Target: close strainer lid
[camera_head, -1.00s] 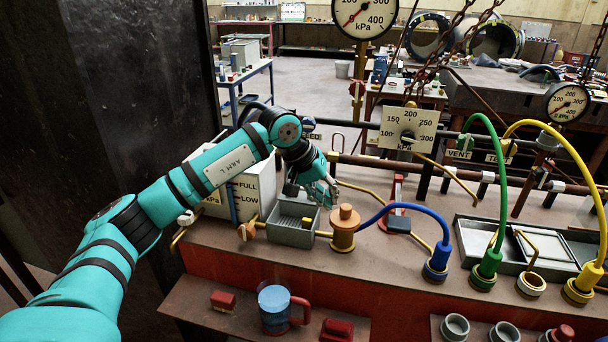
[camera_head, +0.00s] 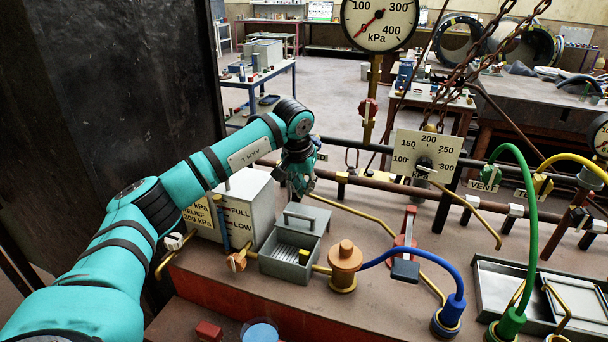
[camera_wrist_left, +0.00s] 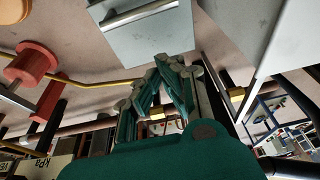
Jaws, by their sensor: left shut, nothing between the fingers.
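The strainer is a grey open-topped box (camera_head: 287,262) with a ribbed inside and a small yellow piece at its right. Its grey lid (camera_head: 313,214) stands raised at the back edge, with a bar handle (camera_head: 299,218) on it; the box interior shows in front. The lid (camera_wrist_left: 145,38) and its handle also fill the top middle of the left wrist view. My left gripper (camera_head: 301,187) is shut and empty, just behind and above the lid in the head view. In the left wrist view its fingers (camera_wrist_left: 162,72) meet close to the lid's edge; I cannot tell if they touch it. My right gripper is out of view.
A white tank (camera_head: 245,205) marked FULL and LOW stands left of the strainer. A red-handled valve (camera_head: 406,245) is further right. Pipes and a gauge plate (camera_head: 425,158) lie behind.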

